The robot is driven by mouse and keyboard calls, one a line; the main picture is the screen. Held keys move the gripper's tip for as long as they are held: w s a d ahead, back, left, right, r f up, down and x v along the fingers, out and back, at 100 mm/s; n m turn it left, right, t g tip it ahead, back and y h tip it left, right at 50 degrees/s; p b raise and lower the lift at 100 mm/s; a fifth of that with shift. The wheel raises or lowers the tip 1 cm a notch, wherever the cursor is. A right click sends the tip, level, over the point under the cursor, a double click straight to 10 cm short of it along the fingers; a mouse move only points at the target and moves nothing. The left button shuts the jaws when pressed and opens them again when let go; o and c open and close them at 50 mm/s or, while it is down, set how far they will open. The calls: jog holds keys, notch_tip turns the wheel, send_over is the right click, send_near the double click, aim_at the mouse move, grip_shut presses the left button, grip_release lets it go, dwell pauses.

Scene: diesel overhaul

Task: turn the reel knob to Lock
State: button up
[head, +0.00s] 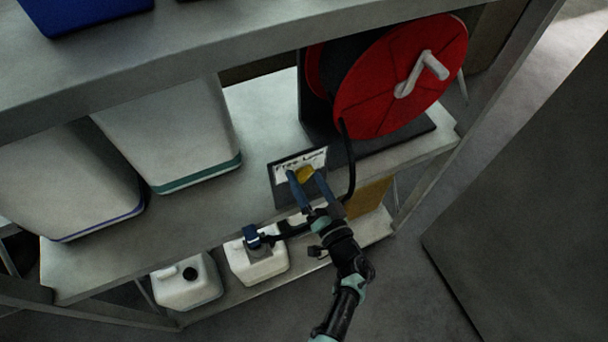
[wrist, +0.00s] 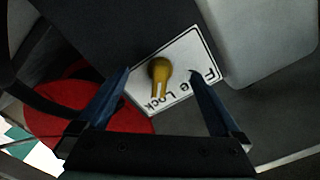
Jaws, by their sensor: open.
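The yellow reel knob (wrist: 159,72) sits on a white label plate (wrist: 141,97) marked Free and Lock. In the wrist view its narrow end, with a pale line, points down close to the word Lock. My gripper (wrist: 160,73) is open, with one blue finger on each side of the knob and gaps between. In the head view my gripper (head: 304,175) is in front of the plate, and the fingers partly cover the yellow knob (head: 304,173). The red hose reel (head: 385,100) with a white crank stands just behind the plate.
A black hose (head: 350,165) hangs to the right of the plate. White bins (head: 165,125) stand on the shelf (head: 190,225) at left. White jugs (head: 187,284) sit on the lower shelf. An upper shelf (head: 190,55) overhangs. Open floor lies at right.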

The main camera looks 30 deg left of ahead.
jog(key=v, duration=0.7)
dwell(0.6)
